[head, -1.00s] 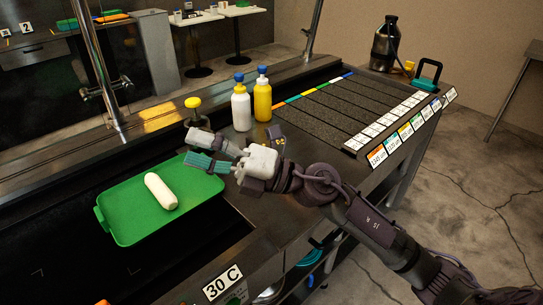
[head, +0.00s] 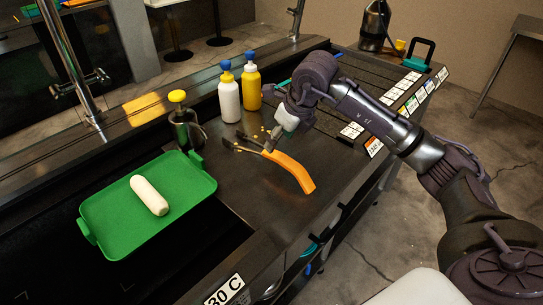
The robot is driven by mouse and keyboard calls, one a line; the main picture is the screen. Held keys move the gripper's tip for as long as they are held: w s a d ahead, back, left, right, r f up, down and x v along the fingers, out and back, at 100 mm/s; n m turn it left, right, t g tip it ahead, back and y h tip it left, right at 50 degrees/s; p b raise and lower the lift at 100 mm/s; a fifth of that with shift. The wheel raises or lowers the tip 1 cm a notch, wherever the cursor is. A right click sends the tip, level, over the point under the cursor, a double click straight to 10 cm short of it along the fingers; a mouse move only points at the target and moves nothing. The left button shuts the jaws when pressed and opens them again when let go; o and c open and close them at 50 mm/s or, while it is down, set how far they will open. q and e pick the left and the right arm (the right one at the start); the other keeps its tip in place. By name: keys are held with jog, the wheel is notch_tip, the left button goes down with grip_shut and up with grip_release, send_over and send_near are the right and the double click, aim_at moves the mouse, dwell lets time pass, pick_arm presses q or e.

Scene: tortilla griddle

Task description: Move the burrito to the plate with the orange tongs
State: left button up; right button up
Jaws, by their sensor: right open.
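The burrito (head: 150,195) is a pale roll lying on a green tray (head: 112,238) at the left. The orange tongs (head: 291,172) lie on the dark counter to the right of the tray, with their orange handle toward the front and dark metal ends toward the bottles. My right gripper (head: 274,136) is open, just above the inner part of the tongs. One finger comes close to the tongs; I cannot tell whether it touches them. My left gripper is out of view. I see no plate.
A white bottle (head: 229,98) and a yellow bottle (head: 251,90) stand behind the tongs. A dark pot with a yellow knob (head: 178,97) stands behind the tray. The counter between tray and tongs is clear.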

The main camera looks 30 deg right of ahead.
aim_at(266, 156)
jog(key=p+x, duration=0.1)
jog(key=x, duration=0.6)
jog(key=shift+w, duration=0.15)
grip_shut()
